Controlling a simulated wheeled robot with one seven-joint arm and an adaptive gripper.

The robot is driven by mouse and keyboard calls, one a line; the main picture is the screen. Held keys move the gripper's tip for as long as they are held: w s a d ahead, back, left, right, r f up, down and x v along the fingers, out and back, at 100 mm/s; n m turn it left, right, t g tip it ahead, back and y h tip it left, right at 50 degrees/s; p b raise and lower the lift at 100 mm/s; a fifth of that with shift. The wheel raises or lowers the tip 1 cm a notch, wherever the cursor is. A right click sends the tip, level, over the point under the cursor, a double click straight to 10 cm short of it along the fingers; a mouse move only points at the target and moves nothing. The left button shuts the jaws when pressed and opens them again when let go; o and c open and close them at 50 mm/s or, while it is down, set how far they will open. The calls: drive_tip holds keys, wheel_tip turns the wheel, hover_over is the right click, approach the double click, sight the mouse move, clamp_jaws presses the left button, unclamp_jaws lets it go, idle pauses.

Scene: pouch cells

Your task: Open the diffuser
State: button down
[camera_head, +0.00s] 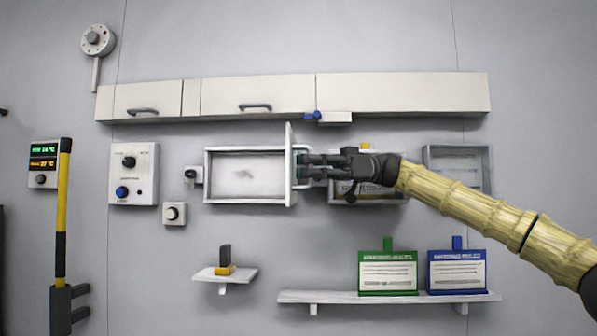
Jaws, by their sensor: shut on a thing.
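A white rectangular box (238,150) is on the wall left of centre; I take it to be the diffuser, though no label on it is readable. Its front is open and the pale interior shows. Its door (290,145) is swung out at the right side and seen nearly edge-on. My gripper (305,168) comes from the right and is at the door's outer face. Its dark fingers are shut on what looks like the door's handle (302,156), which is mostly hidden by the fingers.
A long cabinet row (405,93) runs above. A partly hidden unit (390,194) is behind my wrist. Below are a small shelf (209,274) and a long shelf (335,297) with a green sign (388,272) and blue sign (457,271). A control panel (146,172) is at left.

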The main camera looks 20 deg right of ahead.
drive_tip(key=shift+s+d, duration=0.15)
drive_tip(key=shift+d, duration=0.55)
drive_tip(key=shift+s+d, duration=0.15)
drive_tip(key=shift+d, duration=0.55)
drive_tip(key=c, duration=1.8)
unclamp_jaws()
drive_tip(key=shift+o, duration=0.2)
drive_tip(key=shift+r, duration=0.1)
wheel_tip(320, 180, up, 10)
